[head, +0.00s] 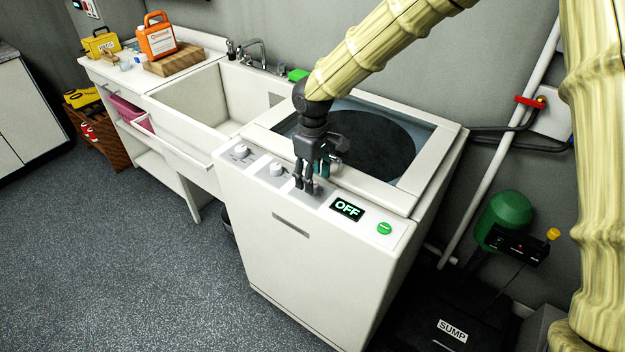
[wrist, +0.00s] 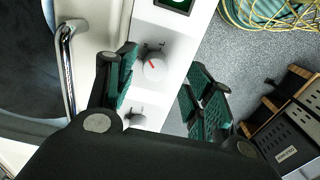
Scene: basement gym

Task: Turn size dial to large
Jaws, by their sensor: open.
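The white washer (head: 285,260) has a row of dials along its top front panel. Two white dials, the left one (head: 240,151) and the middle one (head: 277,170), show in the head view. My gripper (head: 309,188) points down over the panel just right of them and hides what is beneath it. In the wrist view, a white dial with a red mark (wrist: 153,67) lies between the open, empty fingers of my gripper (wrist: 165,64), nearer the left finger. Another dial (wrist: 137,121) shows below it. The dial labels are too small to read, so I cannot tell which is the size dial.
A display reading OFF (head: 347,209) and a green button (head: 384,228) sit right of my gripper on the panel. The washer's lid (head: 372,146) is behind, with a metal handle (wrist: 66,65). A sink (head: 190,105) adjoins on the left; a sump unit (head: 452,329) stands right.

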